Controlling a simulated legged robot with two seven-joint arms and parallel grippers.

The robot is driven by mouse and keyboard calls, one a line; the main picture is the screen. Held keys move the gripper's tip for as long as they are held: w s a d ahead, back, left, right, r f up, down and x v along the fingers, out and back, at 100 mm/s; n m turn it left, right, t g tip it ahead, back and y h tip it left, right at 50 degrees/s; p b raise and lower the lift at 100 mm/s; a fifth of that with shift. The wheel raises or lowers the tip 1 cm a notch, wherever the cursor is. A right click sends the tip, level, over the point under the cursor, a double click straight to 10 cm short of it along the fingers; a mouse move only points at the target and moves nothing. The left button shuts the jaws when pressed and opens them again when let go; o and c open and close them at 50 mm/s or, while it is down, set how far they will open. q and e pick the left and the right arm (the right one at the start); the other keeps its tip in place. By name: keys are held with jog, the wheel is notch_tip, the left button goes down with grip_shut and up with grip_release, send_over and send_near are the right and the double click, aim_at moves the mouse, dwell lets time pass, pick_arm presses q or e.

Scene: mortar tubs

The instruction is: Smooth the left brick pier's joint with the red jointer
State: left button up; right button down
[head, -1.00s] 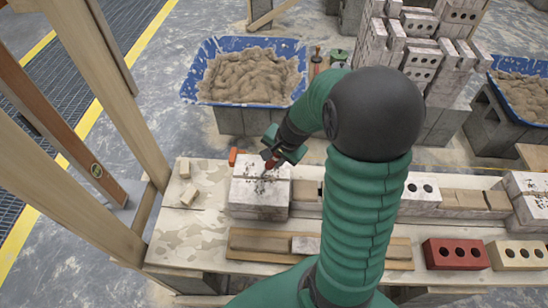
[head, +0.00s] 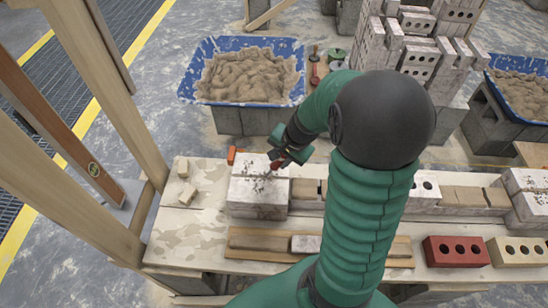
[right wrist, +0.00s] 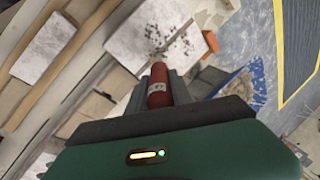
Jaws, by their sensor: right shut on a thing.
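The left brick pier (head: 256,200) is a low stack of whitish bricks on the left part of the wooden bench, with dark crumbs scattered on its top. My right gripper (head: 278,160) is at the pier's far right top edge, shut on the red jointer (head: 275,166). The right wrist view shows the jointer's red handle (right wrist: 158,92) between the gripper's fingers (right wrist: 160,82), in front of the pier's crumb-covered top (right wrist: 145,28). The jointer's working end is hidden, so I cannot tell whether it touches the joint. My left gripper is not in view.
A blue mortar tub (head: 190,95) stands behind the bench. A plank (head: 240,242) lies in front of the pier, with a red brick (head: 455,252) farther right. A small orange block (head: 231,155) lies behind the pier. Wooden posts (head: 115,90) stand at left.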

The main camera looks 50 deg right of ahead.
jog(key=shift+s+d+r, duration=0.2)
jog(key=shift+s+d, duration=0.25)
jog(key=shift+s, duration=0.25)
notch_tip(320, 180, up, 6)
jog(key=p, duration=0.5)
jog(key=shift+f, duration=0.35)
dwell(0.6)
dwell(0.6)
